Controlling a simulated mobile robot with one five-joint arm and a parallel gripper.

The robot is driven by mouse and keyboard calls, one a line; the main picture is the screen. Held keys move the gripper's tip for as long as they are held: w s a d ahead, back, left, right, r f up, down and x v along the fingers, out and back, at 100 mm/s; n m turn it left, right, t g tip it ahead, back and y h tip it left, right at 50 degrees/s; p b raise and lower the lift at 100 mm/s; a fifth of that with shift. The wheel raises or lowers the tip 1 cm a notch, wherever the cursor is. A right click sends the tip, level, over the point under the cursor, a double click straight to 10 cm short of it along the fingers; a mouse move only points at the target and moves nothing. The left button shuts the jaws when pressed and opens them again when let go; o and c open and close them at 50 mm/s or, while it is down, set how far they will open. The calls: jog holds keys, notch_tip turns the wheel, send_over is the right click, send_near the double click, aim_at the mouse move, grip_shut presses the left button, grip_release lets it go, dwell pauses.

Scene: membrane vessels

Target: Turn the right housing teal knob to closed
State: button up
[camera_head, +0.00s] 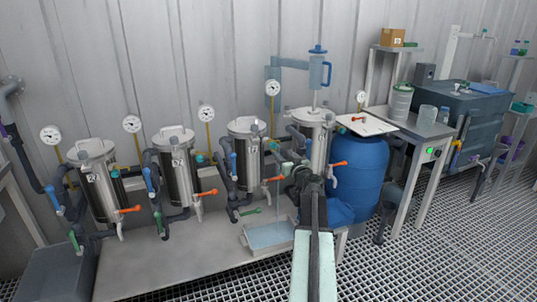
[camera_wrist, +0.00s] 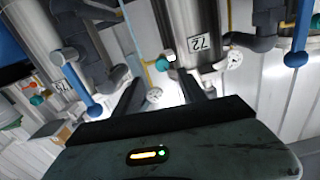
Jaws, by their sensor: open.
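In the head view, several steel housings stand in a row. The rightmost steel housing (camera_head: 313,122) has a teal knob (camera_head: 341,130) at its upper right. My gripper (camera_head: 298,160) is in front of it and right of the neighbouring labelled housing (camera_head: 244,160), partly hidden by my own arm. The wrist view is upside down. There my gripper's two fingers (camera_wrist: 163,88) are apart and empty, and a teal knob (camera_wrist: 162,64) beside the housing labelled 72 (camera_wrist: 190,22) appears in line between them. Another teal knob (camera_wrist: 37,100) shows at the left. I cannot tell either knob's setting.
Blue valve levers (camera_wrist: 82,80) and grey pipes (camera_wrist: 108,75) crowd beside the housings. Orange levers (camera_head: 338,164) stick out low. A blue drum (camera_head: 362,175) stands at the right. A shallow tray (camera_head: 268,238) rests on the bench (camera_head: 170,275) below.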

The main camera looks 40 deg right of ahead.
aim_at(274, 146)
jog(key=x, duration=0.8)
jog(key=shift+a, duration=0.25)
grip_shut()
